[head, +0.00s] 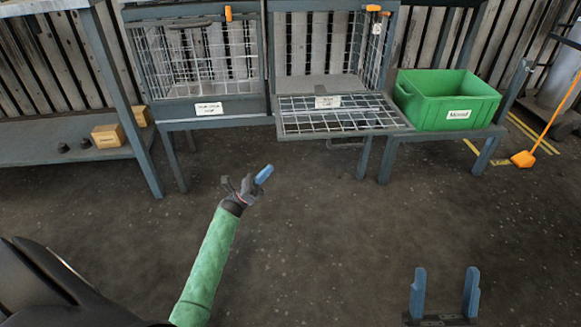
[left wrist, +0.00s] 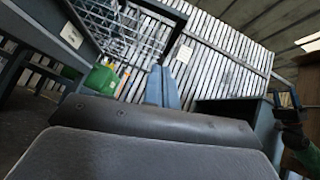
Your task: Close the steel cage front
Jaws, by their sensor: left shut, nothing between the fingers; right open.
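The steel cage with the open front (head: 318,60) stands at the back, right of centre. Its mesh front (head: 345,116) is folded down and sticks out toward me, roughly level, with a pale label near its back edge. The cage's mesh also shows in the left wrist view (left wrist: 125,28). My left gripper (head: 264,174) is shut and empty, in front of the cages and apart from the lowered front; its blue fingers also show in the left wrist view (left wrist: 161,88). My right gripper (head: 445,293) is open and empty at the bottom right, far from the front.
A second cage (head: 198,60) with mesh across its opening stands to the left. A green crate (head: 447,100) sits on a stand to the right. An orange-ended tool (head: 523,158) leans at far right. A bench (head: 60,143) with wooden blocks is at left. The floor between is clear.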

